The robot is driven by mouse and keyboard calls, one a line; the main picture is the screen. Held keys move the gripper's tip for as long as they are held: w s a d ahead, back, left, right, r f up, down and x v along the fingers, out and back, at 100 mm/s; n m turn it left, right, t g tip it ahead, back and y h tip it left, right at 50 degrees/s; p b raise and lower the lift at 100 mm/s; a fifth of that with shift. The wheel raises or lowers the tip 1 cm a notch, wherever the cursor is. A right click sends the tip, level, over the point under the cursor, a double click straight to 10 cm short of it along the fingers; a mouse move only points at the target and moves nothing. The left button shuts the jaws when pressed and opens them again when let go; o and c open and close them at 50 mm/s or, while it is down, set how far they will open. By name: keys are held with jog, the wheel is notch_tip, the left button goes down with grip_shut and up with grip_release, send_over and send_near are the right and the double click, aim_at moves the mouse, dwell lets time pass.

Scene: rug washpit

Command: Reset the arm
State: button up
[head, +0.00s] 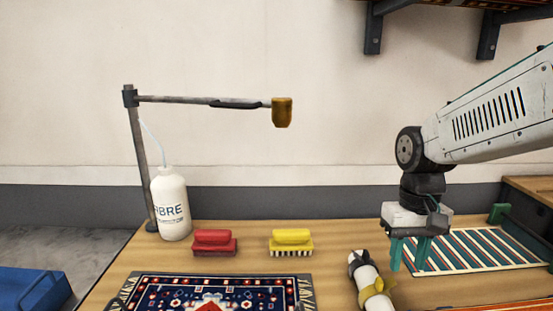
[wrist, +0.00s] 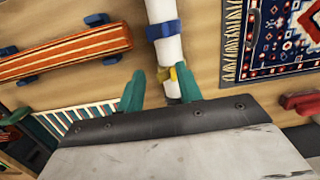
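My gripper (head: 410,254) hangs from the arm on the right in the head view, pointing down over the near left end of a striped rug. In the wrist view my gripper (wrist: 159,88) shows two green fingers spread apart, with no object held between them. A white tube with yellow and dark bands (head: 371,283) lies on the table just left of the fingers in the head view. The tube also shows in the wrist view (wrist: 166,50), beyond the fingertips.
A red brush (head: 215,243), a yellow brush (head: 291,243) and a white bottle (head: 171,205) stand on the wooden table. A patterned rug (head: 211,291) lies in front. A lamp-like arm (head: 200,100) reaches above the brushes. The striped rug (head: 480,249) lies right. Brackets (head: 373,30) jut from the wall.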

jog(key=s+d+r+t, duration=0.1)
jog(key=s+r, duration=0.3)
jog(key=s, duration=1.2)
jog(key=shift+d+r+t, duration=0.15)
jog(key=shift+t, duration=0.75)
